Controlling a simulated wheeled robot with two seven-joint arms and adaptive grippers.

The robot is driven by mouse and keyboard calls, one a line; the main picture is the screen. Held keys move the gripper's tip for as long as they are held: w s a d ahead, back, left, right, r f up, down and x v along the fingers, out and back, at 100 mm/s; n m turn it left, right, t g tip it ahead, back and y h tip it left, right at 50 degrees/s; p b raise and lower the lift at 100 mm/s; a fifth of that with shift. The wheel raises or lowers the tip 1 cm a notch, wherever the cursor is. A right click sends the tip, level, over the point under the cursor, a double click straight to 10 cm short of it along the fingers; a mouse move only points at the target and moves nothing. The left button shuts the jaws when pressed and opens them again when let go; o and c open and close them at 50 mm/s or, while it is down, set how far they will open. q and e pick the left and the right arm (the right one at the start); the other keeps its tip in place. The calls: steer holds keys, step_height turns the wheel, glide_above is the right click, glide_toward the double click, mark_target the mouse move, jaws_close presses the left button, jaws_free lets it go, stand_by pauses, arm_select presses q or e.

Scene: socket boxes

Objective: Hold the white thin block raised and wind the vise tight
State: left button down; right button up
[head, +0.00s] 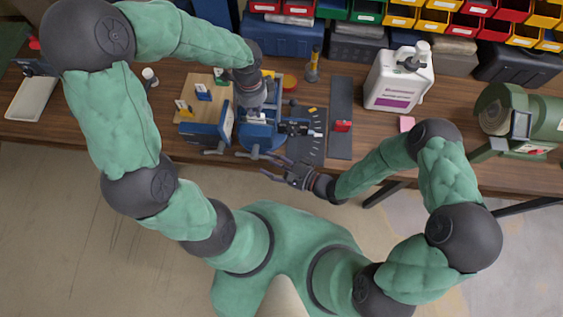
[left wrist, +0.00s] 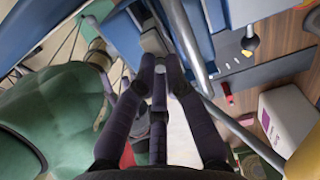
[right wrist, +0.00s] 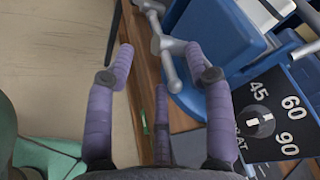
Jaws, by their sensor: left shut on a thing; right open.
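The blue vise (head: 258,136) stands at the table's front edge; its metal handle (right wrist: 166,45) shows in the right wrist view beside the blue body (right wrist: 215,35). My left gripper (head: 262,110) comes down over the vise from above. In the left wrist view its fingers (left wrist: 160,70) are closed together on a small pale piece, mostly hidden between the tips; I take it for the white thin block. My right gripper (head: 285,173) is open and empty in front of the table edge. In the right wrist view its spread fingers (right wrist: 160,62) are near the handle, apart from it.
Left of the vise stands a wooden board (head: 203,95) with small coloured parts and a blue plate. A dark angle plate (right wrist: 270,115) marked 45, 60 and 90 lies right of the vise. A white jug (head: 398,80) and a green machine (head: 520,115) stand farther right.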

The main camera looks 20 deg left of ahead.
steer(key=shift+v, duration=1.85)
arm_select(q)
steer(key=c, duration=1.2)
jaws_free()
steer(key=shift+c, duration=0.2)
steer(key=o, duration=0.4)
steer(key=shift+s+r, duration=0.1)
arm_select(e)
steer(key=shift+r, duration=0.15)
arm_select(q)
steer(key=shift+r+p, duration=3.1)
steer(key=shift+r, duration=0.35)
arm_select(e)
step_height(320, 180, up, 6)
steer(key=shift+f, duration=0.1)
